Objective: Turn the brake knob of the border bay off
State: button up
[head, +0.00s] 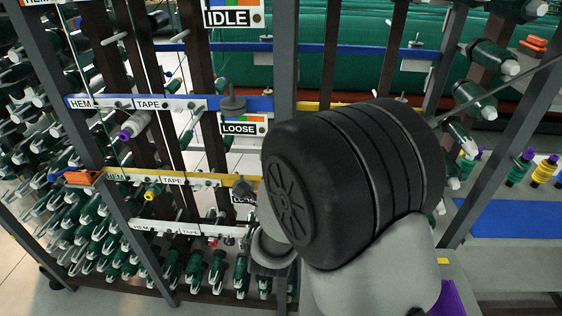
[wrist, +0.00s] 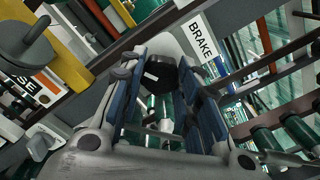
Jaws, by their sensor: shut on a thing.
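In the wrist view a black knob (wrist: 164,74) with a short white mark sits beside a white label reading BRAKE (wrist: 203,40). My gripper (wrist: 163,80) has its two blue-padded fingers on either side of the knob and is shut on it. The label and knob appear tilted in this view. In the head view my arm's large black joint hides the knob and the fingers. I cannot read a border bay name in either view.
A LOOSE sign (head: 243,124), an IDLE sign (head: 229,17) and grey discs on spindles (head: 233,104) stand close left of my arm. HEM TAPE rails (head: 150,103) cross the rack. Several green spools crowd the lower left. A grey post (head: 284,60) rises behind my arm.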

jog(key=shift+n+p, duration=0.9)
jog(key=shift+n, duration=0.7)
jog(key=o, duration=1.1)
jog(key=s, duration=0.7)
jog(key=shift+s+a, duration=0.1)
jog(key=shift+s, duration=0.1)
